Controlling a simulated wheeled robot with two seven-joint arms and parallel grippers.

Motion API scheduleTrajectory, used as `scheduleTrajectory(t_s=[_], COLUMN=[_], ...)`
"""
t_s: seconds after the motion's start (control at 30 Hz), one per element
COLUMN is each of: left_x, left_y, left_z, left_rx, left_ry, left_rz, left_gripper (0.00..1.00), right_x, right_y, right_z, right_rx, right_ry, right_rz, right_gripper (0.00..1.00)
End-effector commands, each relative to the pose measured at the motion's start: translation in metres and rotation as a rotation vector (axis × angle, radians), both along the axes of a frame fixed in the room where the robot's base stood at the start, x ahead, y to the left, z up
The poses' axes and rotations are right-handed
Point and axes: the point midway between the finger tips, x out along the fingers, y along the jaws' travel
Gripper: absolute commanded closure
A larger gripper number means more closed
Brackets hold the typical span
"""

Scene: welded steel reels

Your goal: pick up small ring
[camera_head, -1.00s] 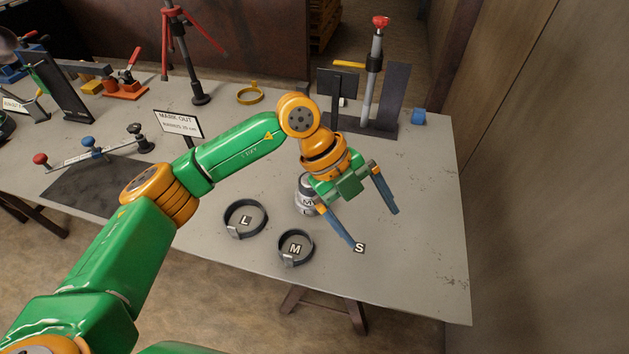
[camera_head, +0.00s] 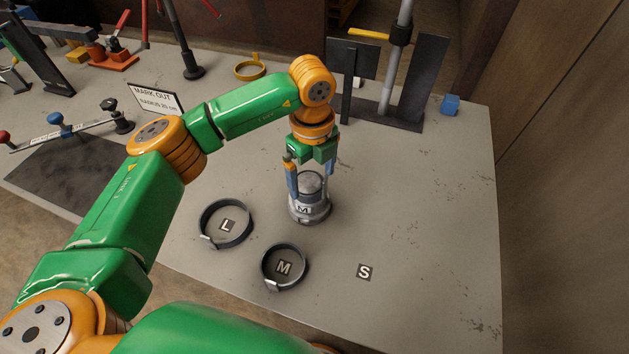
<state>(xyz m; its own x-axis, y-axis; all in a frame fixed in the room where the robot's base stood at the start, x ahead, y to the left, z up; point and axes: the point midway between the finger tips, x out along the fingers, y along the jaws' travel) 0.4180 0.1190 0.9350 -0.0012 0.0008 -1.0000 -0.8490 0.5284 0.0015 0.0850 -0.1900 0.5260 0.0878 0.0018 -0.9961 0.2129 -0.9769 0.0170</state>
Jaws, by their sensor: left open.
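The small S label (camera_head: 364,271) lies on the bare table top with no ring around it. A dark ring (camera_head: 249,229) lies around the L label, and a smaller dark ring (camera_head: 305,270) lies around the M label. I cannot make out a separate small ring. A grey stepped cylinder (camera_head: 316,211) with an M mark stands upright behind the M ring. My left gripper (camera_head: 311,186) is open and points down, its blue fingers on either side of the cylinder's upper part. I cannot tell whether they touch it. My right gripper is not in view.
Behind stand a dark plate stand (camera_head: 350,62) and a pole (camera_head: 395,75). The right side of the table is mostly clear.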

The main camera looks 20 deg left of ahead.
Motion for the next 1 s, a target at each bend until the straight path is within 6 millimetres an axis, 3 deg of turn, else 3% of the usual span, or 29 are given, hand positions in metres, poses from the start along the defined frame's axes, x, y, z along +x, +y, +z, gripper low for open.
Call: scheduleTrajectory(t_s=[0.03, 0.2, 0.4, 0.7, 0.73, 1.0], left_x=[0.000, 0.001, 0.002, 0.002, 0.002, 0.002], left_y=[0.000, 0.000, 0.000, 0.000, -0.001, -0.001], left_z=[-0.004, -0.029, -0.031, -0.031, -0.031, -0.028], left_rx=[0.001, 0.000, -0.001, -0.001, -0.001, -0.001], left_ry=[0.006, 0.000, -0.001, -0.001, -0.001, -0.002], left_rz=[0.000, -0.001, -0.002, -0.002, -0.002, -0.002], left_gripper=[0.00, 0.00, 0.03, 0.84, 0.87, 0.87], right_x=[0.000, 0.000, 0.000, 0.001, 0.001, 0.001], right_y=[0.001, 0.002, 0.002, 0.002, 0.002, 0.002], right_z=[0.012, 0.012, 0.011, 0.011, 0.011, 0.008], right_rx=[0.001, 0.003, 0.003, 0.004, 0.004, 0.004], right_ry=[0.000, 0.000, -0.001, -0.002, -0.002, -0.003], right_rz=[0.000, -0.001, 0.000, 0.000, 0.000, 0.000], right_gripper=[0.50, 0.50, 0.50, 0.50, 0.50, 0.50])
